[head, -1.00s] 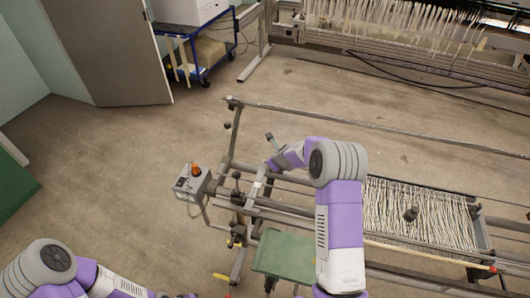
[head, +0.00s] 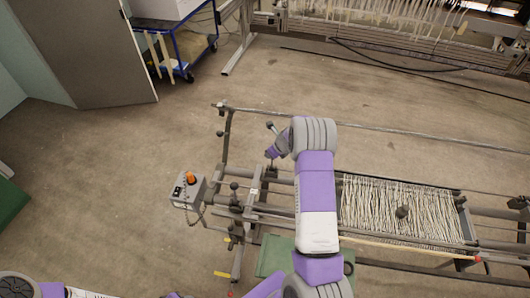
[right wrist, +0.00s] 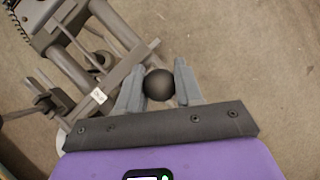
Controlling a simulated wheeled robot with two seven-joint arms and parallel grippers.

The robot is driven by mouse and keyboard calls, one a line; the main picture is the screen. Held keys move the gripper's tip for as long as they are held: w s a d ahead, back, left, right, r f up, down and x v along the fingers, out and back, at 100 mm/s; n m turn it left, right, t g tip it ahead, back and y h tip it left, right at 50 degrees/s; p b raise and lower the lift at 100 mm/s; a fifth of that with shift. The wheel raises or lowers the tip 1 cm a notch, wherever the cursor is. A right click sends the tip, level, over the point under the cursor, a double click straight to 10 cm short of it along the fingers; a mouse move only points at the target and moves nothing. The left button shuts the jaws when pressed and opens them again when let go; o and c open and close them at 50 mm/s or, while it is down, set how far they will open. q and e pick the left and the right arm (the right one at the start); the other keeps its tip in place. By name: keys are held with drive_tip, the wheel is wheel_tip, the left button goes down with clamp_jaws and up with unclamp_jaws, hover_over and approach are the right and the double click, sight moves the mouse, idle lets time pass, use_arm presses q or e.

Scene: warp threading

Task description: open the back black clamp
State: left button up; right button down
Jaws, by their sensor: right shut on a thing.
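The back black clamp's round knob (right wrist: 159,86) sits between the two grey fingers of my right gripper (right wrist: 160,76) in the right wrist view. The gripper is shut on it, with a finger on either side. In the head view my right gripper (head: 271,153) is over the left end of the metal frame, and the arm comes from below; the gripped knob is too small to make out there. Another black knob (head: 234,186) stands nearer on the same frame end. Only part of my left arm shows along the bottom edge; its gripper is out of view.
A grey control box (head: 187,191) with an orange button is left of the frame. White warp threads (head: 390,212) lie on the frame to the right. A green panel (head: 275,256) is below. A blue cart (head: 178,45) stands behind on open floor.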

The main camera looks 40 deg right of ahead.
use_arm(q)
drive_tip(key=shift+w, duration=0.5)
use_arm(e)
drive_tip(key=shift+w+d+r, duration=0.1)
drive_tip(key=shift+w+d, duration=0.3)
drive_tip(key=shift+w, duration=0.1)
drive_tip(key=c, duration=1)
unclamp_jaws()
drive_tip(key=shift+o, duration=1.1)
use_arm(q)
drive_tip(key=shift+w, duration=0.1)
